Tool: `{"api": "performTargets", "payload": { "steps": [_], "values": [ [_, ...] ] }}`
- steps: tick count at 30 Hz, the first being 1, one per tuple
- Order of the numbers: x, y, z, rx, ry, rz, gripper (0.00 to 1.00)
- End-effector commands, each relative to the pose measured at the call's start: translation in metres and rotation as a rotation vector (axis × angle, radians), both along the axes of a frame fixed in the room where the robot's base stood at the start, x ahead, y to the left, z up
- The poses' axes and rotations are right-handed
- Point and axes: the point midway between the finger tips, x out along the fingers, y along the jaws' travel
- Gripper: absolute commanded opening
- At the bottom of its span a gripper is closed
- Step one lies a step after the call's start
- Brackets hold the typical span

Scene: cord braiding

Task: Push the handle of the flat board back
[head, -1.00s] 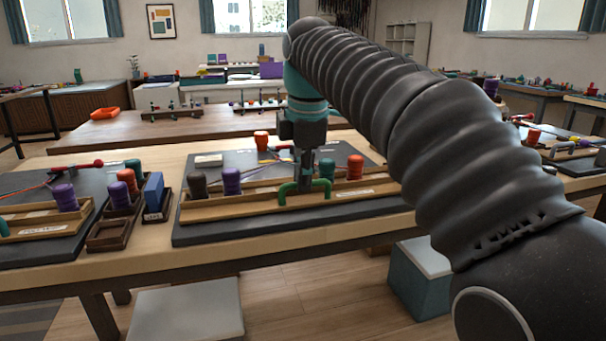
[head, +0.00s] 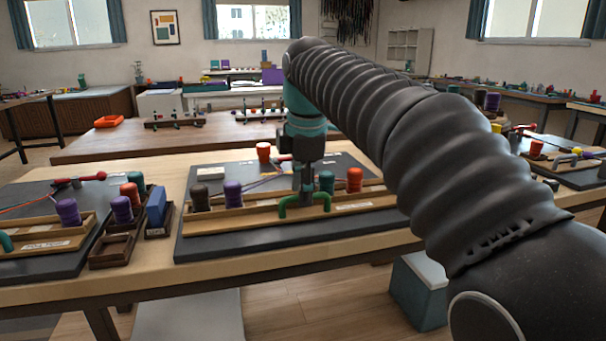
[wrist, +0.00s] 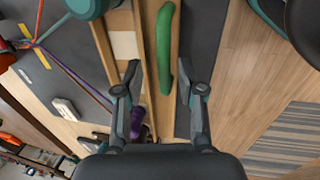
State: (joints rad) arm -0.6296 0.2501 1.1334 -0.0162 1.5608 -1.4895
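The flat wooden board (head: 250,218) lies on a dark mat on the table, with a label on its face. Its green arched handle (head: 284,207) stands at the front, near the middle of the board. My gripper (head: 306,193) points down at the handle, and its fingertips overlap the handle in the head view. In the wrist view, the gripper (wrist: 158,72) is open. Its two fingers lie on either side of the green handle (wrist: 164,45), with gaps visible on both sides. I cannot tell whether a finger touches it.
Purple (head: 233,193), dark brown (head: 199,197), teal (head: 326,182) and orange (head: 355,179) spools stand behind the board's front edge. Small dark trays (head: 112,252) and a blue block (head: 156,208) are to the left. Bare table (head: 240,258) shows in front of the mat.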

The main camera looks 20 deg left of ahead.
Motion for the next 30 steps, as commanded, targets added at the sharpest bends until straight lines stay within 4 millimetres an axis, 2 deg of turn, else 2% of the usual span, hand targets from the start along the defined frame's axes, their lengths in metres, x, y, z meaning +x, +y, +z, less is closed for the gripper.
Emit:
{"api": "performTargets", "payload": {
  "steps": [5, 12, 18, 24, 30],
  "values": [
    [-0.003, -0.001, 0.019, 0.002, -0.003, 0.0, 0.39],
    [-0.01, -0.006, 0.06, 0.002, -0.003, 0.0, 0.39],
    [-0.014, -0.008, 0.087, 0.002, -0.003, 0.0, 0.39],
    [-0.016, -0.01, 0.104, 0.002, -0.003, 0.0, 0.39],
    [-0.019, -0.011, 0.114, 0.001, -0.001, 0.0, 0.39]
  ]
}}
